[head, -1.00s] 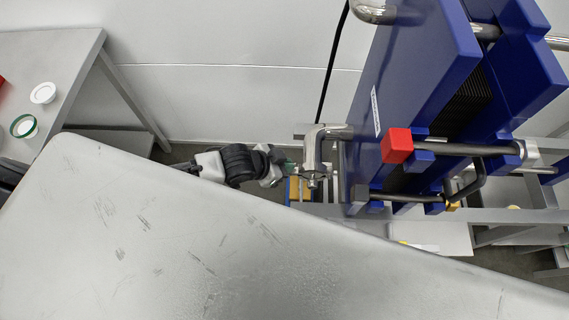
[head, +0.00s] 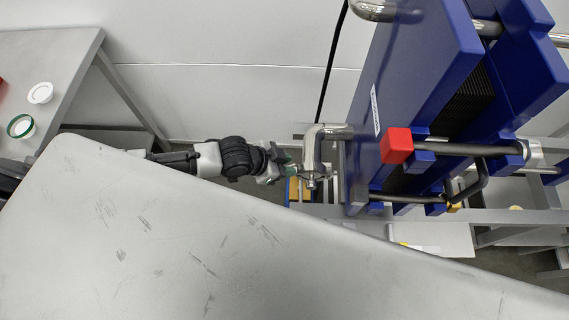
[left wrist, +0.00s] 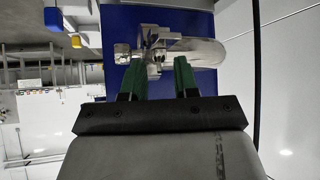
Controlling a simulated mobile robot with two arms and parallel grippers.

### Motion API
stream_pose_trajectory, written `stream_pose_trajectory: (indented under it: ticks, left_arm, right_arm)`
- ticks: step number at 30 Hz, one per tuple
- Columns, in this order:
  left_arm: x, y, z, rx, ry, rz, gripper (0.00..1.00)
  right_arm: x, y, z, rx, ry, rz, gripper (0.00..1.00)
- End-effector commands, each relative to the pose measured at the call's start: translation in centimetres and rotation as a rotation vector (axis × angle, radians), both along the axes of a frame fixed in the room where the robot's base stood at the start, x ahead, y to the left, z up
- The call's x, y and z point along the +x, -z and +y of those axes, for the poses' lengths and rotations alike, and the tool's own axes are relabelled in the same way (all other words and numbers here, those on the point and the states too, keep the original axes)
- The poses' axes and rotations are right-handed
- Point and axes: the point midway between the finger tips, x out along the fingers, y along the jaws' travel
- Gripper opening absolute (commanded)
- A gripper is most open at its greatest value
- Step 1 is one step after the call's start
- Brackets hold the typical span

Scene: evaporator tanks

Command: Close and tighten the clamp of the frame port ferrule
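The frame port is a bent steel pipe (head: 320,135) on the side of the blue plate frame (head: 415,75); it also shows in the left wrist view (left wrist: 208,52). The clamp (head: 312,178) sits at the pipe's lower end; in the left wrist view the clamp (left wrist: 154,48) shows just beyond my fingertips. I cannot tell whether it is closed. My left gripper (head: 286,170) is right beside the clamp, on its left. In the wrist view its two green fingers (left wrist: 157,66) stand apart with nothing visibly gripped between them. My right gripper is out of view.
A red block (head: 397,145) and steel tie rods (head: 465,149) stand out from the blue frame on the right. A grey table (head: 45,65) at the left holds a white lid (head: 40,92) and a green-rimmed cup (head: 20,126). A black cable (head: 331,65) hangs behind.

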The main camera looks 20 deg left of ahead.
Motion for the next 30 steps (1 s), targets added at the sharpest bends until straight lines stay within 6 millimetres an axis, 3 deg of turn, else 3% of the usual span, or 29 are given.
stream_pose_trajectory:
  ticks: [8,21,30]
  left_arm:
    - [-0.6,-1.1,1.1,0.002,0.0,-0.002,0.3]
    - [-3.7,-6.5,5.3,0.004,0.001,0.001,0.3]
    - [-4.3,-7.6,6.0,0.002,0.001,0.003,0.3]
  right_arm:
    - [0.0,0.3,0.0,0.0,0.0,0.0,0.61]
    - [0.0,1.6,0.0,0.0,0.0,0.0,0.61]
    - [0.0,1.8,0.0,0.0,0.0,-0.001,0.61]
